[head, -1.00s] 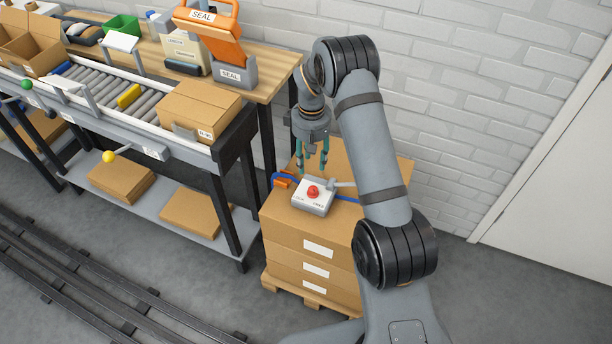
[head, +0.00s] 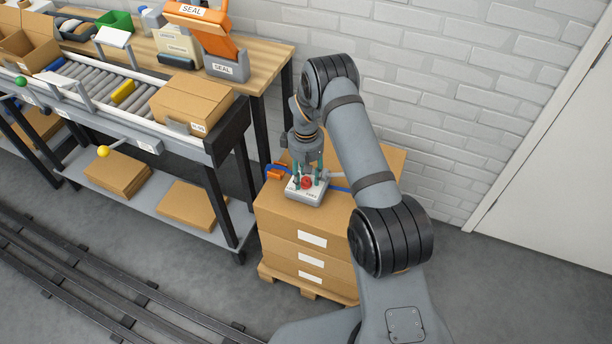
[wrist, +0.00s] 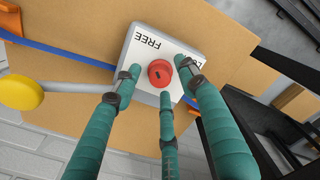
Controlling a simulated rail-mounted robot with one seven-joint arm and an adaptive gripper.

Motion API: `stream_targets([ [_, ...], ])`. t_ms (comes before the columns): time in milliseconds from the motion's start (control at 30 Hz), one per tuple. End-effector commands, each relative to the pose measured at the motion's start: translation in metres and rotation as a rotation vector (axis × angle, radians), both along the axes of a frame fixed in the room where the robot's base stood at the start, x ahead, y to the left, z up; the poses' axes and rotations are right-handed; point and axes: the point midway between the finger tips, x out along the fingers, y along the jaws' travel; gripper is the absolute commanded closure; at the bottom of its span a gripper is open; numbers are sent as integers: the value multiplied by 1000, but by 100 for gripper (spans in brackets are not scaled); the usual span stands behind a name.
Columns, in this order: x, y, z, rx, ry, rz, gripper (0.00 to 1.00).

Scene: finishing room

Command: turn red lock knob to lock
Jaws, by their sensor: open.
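The red lock knob (head: 307,183) sits on a pale control box (head: 316,197) on top of stacked cartons. In the wrist view the red knob (wrist: 160,73) shows a small dark mark on its top. The box face (wrist: 146,58) has the word FREE, upside down there; the LOCK label is not readable. My gripper (head: 306,180) points down over the box. In the wrist view its teal fingers (wrist: 160,78) stand apart around the knob, with visible gaps at their tips. Whether any finger touches it I cannot tell.
A grey lever with a yellow end (wrist: 20,92) sticks out from the box's side. A blue strap (wrist: 70,54) runs across the carton top (wrist: 70,85). An orange piece (head: 275,171) lies left of the box. A roller conveyor (head: 100,82) stands at left, a brick wall behind.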

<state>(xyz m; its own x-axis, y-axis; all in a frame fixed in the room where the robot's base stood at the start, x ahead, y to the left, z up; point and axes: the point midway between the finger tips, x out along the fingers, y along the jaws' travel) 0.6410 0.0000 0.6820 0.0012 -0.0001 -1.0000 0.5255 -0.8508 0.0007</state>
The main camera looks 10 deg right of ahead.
Motion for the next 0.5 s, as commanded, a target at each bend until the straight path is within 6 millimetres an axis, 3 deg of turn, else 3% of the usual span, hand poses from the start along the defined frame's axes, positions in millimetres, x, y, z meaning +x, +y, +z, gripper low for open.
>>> stream_targets([
  [67, 0, 0, 0, 0, 0, 0, 58],
  [500, 0, 0, 0, -1, 1, 0, 84],
])
